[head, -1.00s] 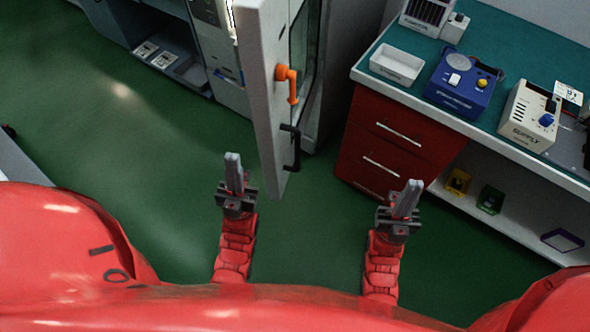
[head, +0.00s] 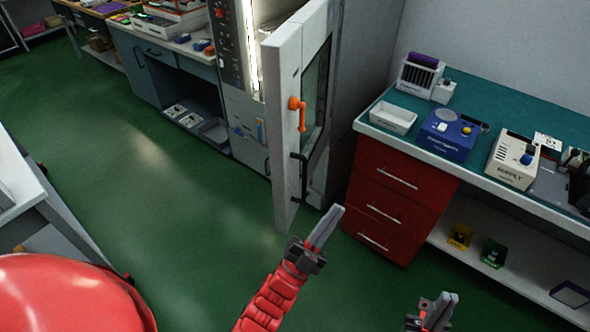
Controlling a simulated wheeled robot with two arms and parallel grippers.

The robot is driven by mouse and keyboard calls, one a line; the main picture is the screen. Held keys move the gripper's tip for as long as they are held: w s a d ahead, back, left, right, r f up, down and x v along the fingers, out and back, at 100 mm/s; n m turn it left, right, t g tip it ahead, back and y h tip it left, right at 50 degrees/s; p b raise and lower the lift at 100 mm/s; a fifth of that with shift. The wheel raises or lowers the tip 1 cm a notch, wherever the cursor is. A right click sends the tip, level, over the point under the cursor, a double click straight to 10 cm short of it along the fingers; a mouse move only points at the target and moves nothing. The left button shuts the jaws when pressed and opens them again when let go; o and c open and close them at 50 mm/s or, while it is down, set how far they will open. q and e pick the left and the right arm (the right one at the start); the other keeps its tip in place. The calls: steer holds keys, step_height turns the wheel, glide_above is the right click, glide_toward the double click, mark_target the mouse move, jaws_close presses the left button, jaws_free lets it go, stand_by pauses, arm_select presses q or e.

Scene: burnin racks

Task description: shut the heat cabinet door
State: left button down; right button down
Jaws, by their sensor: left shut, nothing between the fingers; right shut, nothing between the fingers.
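The heat cabinet (head: 352,100) stands at the upper middle of the head view. Its light grey door (head: 283,130) stands open, swung out toward me, with its edge and a glazed inner side showing. An orange lever handle (head: 301,113) and a black bar handle (head: 299,175) are on the door. My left gripper (head: 326,228) is shut and empty, below and a little right of the door's lower end in the picture, apart from it.
A red drawer unit (head: 395,190) under a teal-topped bench (head: 470,110) stands right of the cabinet. The bench carries a white tray (head: 393,119), a blue device (head: 447,134) and a beige supply box (head: 512,158). A white bench corner (head: 20,185) is at left. Green floor between is clear.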

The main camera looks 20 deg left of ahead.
arm_select(q)
steer(key=w+d+f+m+g+y, duration=0.2)
steer(key=w+d+f+y, duration=0.1)
steer(key=w, duration=0.1)
steer(key=n+g+y+b, duration=0.1)
steer(key=g+y+b, duration=0.2)
steer(key=y, duration=1.2)
glide_toward(306, 166)
steer(key=s+d+r, duration=0.2)
steer(key=s+r, duration=0.2)
steer(key=w+a+p, duration=0.5)
steer(key=w+a, duration=0.1)
steer(key=w, duration=0.3)
steer(key=shift+w+a+r+p, duration=0.25)
steer(key=shift+w+a+p, duration=0.05)
steer(key=shift+w+a, duration=0.1)
